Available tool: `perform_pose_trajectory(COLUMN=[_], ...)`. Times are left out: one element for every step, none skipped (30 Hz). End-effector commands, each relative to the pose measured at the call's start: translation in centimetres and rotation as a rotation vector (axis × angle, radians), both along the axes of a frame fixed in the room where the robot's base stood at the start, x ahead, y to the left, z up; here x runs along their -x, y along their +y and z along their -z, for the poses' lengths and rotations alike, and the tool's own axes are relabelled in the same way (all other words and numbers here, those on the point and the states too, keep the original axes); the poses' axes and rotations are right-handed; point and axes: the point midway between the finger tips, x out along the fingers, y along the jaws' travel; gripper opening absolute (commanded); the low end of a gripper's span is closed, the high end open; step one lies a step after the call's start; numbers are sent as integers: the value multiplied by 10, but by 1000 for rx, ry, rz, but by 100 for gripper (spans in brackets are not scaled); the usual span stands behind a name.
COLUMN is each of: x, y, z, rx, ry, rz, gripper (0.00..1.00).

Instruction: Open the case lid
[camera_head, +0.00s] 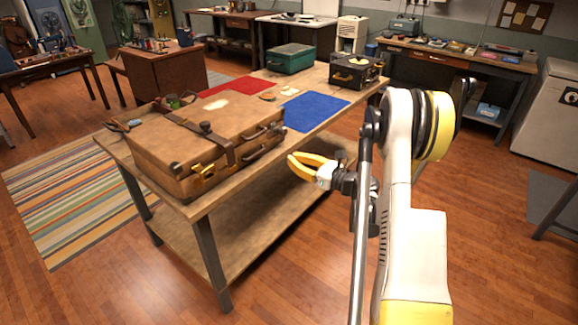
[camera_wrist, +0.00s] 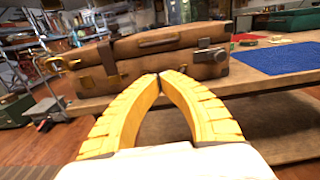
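A brown leather case (camera_head: 190,140) lies flat on the near end of a wooden workbench (camera_head: 215,198), with its lid (camera_head: 190,118) down. A dark strap (camera_head: 205,140) crosses the lid, and a brass clasp (camera_head: 203,173) shows at the near corner. A dark handle (camera_head: 265,140) is on the side facing my gripper. The case fills the upper middle of the wrist view (camera_wrist: 185,70). My gripper (camera_head: 289,157) has yellow fingers whose tips meet, with nothing between them. It is in the air beside the bench, apart from the case; the fingertips also show in the wrist view (camera_wrist: 160,77).
A blue mat (camera_head: 315,110), a red mat (camera_head: 238,87), a green box (camera_head: 290,58) and a black case (camera_head: 357,72) are farther along the bench. Pliers (camera_head: 122,125) lie beside the case.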

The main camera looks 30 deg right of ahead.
Motion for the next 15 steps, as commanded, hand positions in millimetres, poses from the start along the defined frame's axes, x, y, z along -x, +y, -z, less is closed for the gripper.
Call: perform_pose_trajectory(x=[0, -1, -3, -5, -8, -12, -16, -20, -26, -31, -35, -42, -46, -51, -57], y=[-2, -2, -1, -1, 1, 2, 4, 6, 8, 10, 11, 14, 16, 17, 19], z=[2, 2, 2, 2, 2, 2, 2, 2, 2, 2, 2, 2, 2, 2, 2], rx=[-14, -19, -21, -22, -21, -20, -20, -19, -19, -19, -18, -18, -18, -18, -18], ry=[-2, -3, -3, -3, -3, -3, -3, -3, -3, -3, -3, -3, -3, -3, -2], rz=[3, 3, 3, 2, 2, 2, 1, 1, 0, 0, 0, 0, 0, 0, 1], gripper=[0, 0, 0, 0, 0, 0, 0, 0, 0, 0, 0, 0, 0, 0, 0])
